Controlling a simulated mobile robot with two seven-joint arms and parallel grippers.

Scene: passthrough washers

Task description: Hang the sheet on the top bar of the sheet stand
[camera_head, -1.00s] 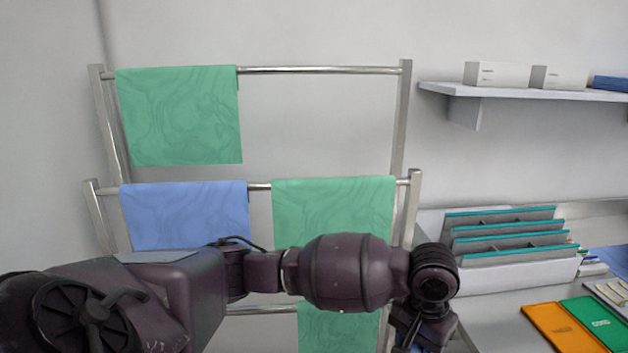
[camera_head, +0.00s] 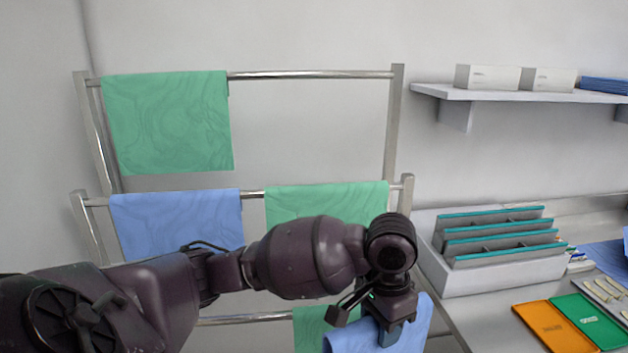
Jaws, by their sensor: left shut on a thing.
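The sheet stand (camera_head: 397,120) is a metal rack with several bars. Its top bar (camera_head: 310,75) has a green sheet (camera_head: 167,122) over its left part, and the right part is bare. The middle bar holds a blue sheet (camera_head: 177,222) at left and a green sheet (camera_head: 325,200) at right. More green cloth (camera_head: 312,330) shows lower down. My left gripper (camera_head: 392,328) is shut on a blue sheet (camera_head: 405,338), which hangs in front of the stand's lower right, its bottom cut off by the picture edge. My right gripper is not in view.
A wall shelf (camera_head: 520,93) with white boxes (camera_head: 487,77) is at the upper right. Below it, a counter (camera_head: 480,318) carries a white divided holder (camera_head: 500,270) and orange (camera_head: 552,328) and green (camera_head: 588,320) packs. My left arm crosses before the stand's lower part.

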